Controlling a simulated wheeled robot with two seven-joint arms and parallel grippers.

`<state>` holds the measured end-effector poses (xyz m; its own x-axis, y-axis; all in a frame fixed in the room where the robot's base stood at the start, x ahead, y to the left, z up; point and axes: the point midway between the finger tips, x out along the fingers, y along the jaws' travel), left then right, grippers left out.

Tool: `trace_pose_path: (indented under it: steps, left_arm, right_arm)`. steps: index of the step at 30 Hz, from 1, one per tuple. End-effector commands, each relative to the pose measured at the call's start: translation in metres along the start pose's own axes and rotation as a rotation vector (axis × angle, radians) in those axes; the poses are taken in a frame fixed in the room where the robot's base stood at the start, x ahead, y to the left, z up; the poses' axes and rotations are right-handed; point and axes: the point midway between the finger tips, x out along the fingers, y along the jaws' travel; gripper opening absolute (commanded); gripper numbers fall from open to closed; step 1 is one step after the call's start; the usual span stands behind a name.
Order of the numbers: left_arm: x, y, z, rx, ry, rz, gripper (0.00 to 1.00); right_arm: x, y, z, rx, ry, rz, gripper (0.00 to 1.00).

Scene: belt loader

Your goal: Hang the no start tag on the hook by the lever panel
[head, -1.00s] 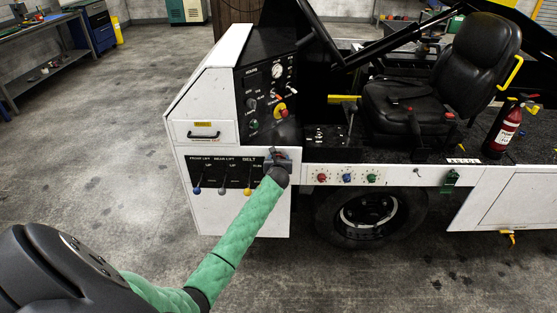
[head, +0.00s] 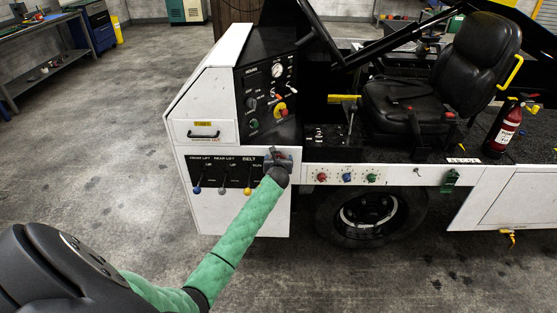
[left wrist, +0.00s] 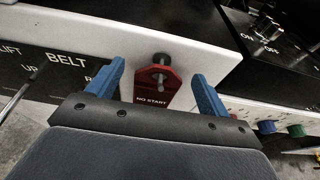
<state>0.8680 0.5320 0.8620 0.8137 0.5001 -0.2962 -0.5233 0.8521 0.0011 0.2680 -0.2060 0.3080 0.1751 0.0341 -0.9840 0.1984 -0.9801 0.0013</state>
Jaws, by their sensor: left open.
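The red NO START tag (left wrist: 150,95) shows in the left wrist view, with a metal hook peg (left wrist: 159,62) at its top; the peg appears to pass through the tag's hole. My left gripper (left wrist: 161,80) has its two blue fingers apart, one on each side of the tag, with gaps between. In the head view the left gripper (head: 277,158) is at the right end of the lever panel (head: 222,175), and it mostly hides the tag and hook. The right gripper is not in view.
Levers with blue (head: 197,190), grey (head: 221,190) and yellow (head: 247,191) knobs stick out left of my gripper. A gauge console (head: 268,85) rises above. To the right are coloured knobs (head: 346,177), a black seat (head: 400,90) and a fire extinguisher (head: 503,128).

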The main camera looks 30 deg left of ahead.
Motion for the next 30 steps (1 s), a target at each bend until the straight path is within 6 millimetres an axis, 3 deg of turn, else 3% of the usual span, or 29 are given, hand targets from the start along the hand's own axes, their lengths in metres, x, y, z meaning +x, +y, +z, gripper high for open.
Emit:
trace_pose_path:
  steps: [4,16,26,30]
  left_arm:
    - [-0.013,0.001,-0.002,0.002,-0.001,0.0,0.79]
    - [-0.068,0.0,-0.002,0.001,-0.001,0.0,0.79]
    - [-0.076,0.0,0.0,-0.007,0.0,0.0,0.79]
    - [-0.076,0.0,0.0,-0.1,0.0,0.0,0.79]
  right_arm:
    - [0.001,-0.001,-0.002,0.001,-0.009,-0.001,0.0]
    - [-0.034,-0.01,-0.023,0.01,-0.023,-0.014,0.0]
    - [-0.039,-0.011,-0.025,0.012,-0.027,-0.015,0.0]
    - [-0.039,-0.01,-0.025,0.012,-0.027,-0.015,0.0]
